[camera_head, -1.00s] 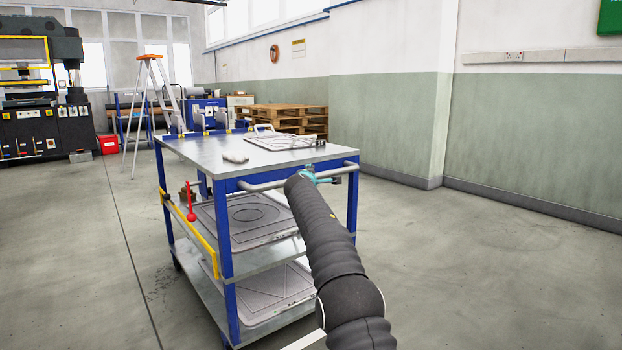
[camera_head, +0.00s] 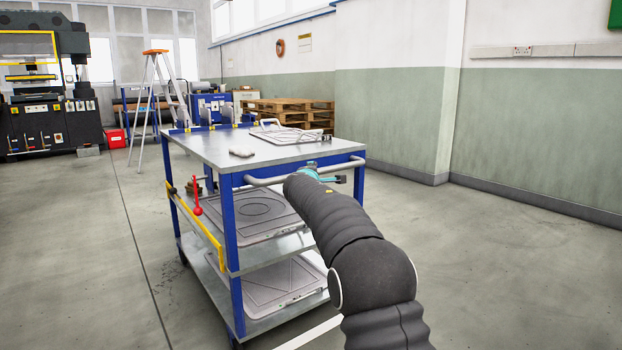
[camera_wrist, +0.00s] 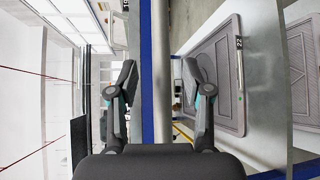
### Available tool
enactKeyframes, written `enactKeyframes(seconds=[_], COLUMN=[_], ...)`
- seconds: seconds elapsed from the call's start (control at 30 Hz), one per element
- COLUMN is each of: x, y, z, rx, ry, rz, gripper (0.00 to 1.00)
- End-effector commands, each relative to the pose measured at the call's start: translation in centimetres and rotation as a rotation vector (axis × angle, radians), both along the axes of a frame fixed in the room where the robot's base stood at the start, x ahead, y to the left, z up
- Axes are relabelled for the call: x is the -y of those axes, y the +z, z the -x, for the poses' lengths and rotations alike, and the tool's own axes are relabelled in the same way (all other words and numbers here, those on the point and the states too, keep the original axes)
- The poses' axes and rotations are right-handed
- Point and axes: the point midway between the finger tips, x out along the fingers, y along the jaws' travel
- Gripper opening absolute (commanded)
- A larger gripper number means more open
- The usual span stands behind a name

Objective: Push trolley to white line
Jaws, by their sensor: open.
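The trolley (camera_head: 229,250) is a blue-framed cart with grey shelves, standing on the floor ahead, with a grey push handle (camera_head: 262,182) on its near side. My gripper (camera_wrist: 160,82) is open at the handle's right part. In the wrist view, its two fingers stand on either side of the handle bar (camera_wrist: 160,35), with gaps between. In the head view my arm mostly hides the gripper. A white line (camera_head: 310,334) shows on the floor at the bottom, near the trolley's near end; my arm covers part of it.
The trolley carries a wire-handled tray (camera_head: 290,135) on top and flat panels (camera_head: 250,215) below. A stepladder (camera_head: 160,95), pallets (camera_head: 290,113) and a dark machine (camera_head: 48,125) stand beyond. Floor on both sides is clear.

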Motion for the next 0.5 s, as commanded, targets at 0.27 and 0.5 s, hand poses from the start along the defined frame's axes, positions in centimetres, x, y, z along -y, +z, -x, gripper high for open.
enactKeyframes(seconds=[0.27, 0.5], x=[-0.8, -1.0], y=[0.6, 0.6], z=[3.3, 4.4], rx=[0.001, 0.002], ry=[0.001, 0.001], rz=[0.001, 0.0], gripper=[0.5, 0.5])
